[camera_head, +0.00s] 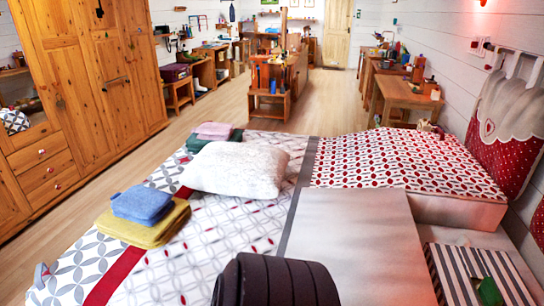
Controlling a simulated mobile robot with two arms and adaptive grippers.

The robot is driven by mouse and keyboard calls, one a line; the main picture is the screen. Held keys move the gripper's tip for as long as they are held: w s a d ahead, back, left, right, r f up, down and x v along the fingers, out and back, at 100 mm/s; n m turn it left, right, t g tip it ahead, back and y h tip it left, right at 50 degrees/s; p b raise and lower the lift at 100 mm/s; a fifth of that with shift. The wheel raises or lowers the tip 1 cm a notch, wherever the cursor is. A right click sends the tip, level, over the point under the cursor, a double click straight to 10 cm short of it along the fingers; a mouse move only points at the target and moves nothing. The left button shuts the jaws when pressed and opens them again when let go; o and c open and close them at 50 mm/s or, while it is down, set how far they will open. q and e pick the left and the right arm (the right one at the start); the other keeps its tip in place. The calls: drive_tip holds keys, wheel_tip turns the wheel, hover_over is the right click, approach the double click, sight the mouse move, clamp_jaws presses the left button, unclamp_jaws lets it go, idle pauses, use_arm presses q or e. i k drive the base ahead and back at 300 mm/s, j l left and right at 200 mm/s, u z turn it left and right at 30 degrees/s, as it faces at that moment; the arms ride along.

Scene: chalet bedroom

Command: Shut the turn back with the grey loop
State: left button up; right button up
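The bed (230,215) fills the front of the head view, with a grey-and-white patterned cover and red bands. A dark grey strip (301,185) runs across the cover. Right of it are a red-and-white patterned section (400,160) and a plain pale panel (352,235). I cannot tell which of these is the turn back. A small grey thing with a red spot (41,275) is at the bed's left edge; it may be the grey loop, but it is too small to be sure. Neither of my grippers is in view.
A white pillow (235,169), blue (143,202) and yellow (146,226) folded cloths and a pink cloth (213,130) lie on the bed. A dark ribbed shape (275,281) blocks the front middle. A wooden wardrobe (85,75) stands left, with free floor (215,110) beyond the bed.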

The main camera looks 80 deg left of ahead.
sight(368, 243)
drive_tip(key=u, duration=2.75)
drive_tip(key=k+l+z, duration=0.1)
drive_tip(key=k+z, duration=0.25)
